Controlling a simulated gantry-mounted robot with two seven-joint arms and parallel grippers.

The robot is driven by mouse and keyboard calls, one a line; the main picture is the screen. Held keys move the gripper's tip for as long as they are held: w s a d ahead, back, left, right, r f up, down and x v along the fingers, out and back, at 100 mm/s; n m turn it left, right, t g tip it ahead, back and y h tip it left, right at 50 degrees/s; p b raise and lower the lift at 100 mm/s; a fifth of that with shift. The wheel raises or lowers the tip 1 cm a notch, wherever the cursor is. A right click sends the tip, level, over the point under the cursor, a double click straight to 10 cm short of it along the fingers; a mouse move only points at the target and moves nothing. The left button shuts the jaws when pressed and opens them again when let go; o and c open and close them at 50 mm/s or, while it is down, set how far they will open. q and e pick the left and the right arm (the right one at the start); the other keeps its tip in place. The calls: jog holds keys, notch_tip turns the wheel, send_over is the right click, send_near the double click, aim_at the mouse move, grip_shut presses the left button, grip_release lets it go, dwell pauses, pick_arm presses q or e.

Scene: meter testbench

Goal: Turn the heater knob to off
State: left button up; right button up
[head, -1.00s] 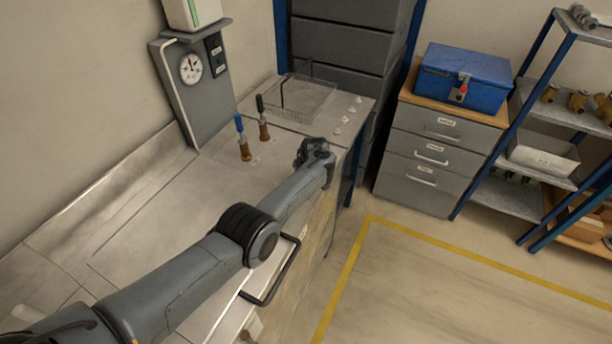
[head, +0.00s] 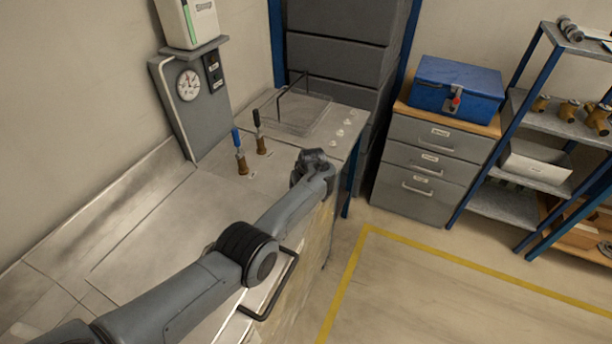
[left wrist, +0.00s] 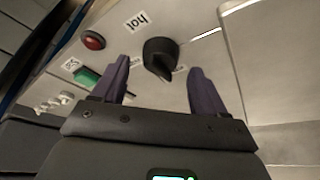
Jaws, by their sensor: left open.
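The black heater knob (left wrist: 160,58) is near the top middle of the left wrist view, on a light panel. A white label reading "hot" appears upside down beside it. My left gripper (left wrist: 157,72) is open, with one dark finger on each side of the knob in the picture. I cannot tell whether the fingers touch it or how deep they reach. In the head view my left gripper (head: 315,165) is at the bench's right front edge, and the knob is hidden there. My right gripper is not in view.
A red round button or lamp (left wrist: 93,40) and a green rocker switch (left wrist: 87,77) sit beside the knob. A black bar handle (head: 270,290) projects from the bench front. Two valves, one with a blue handle (head: 239,155), stand on the bench top. Floor to the right is clear.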

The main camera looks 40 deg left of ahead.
pick_arm(q)
jog(key=p+v, duration=0.3)
jog(key=v, duration=0.5)
jog(key=shift+r, duration=0.25)
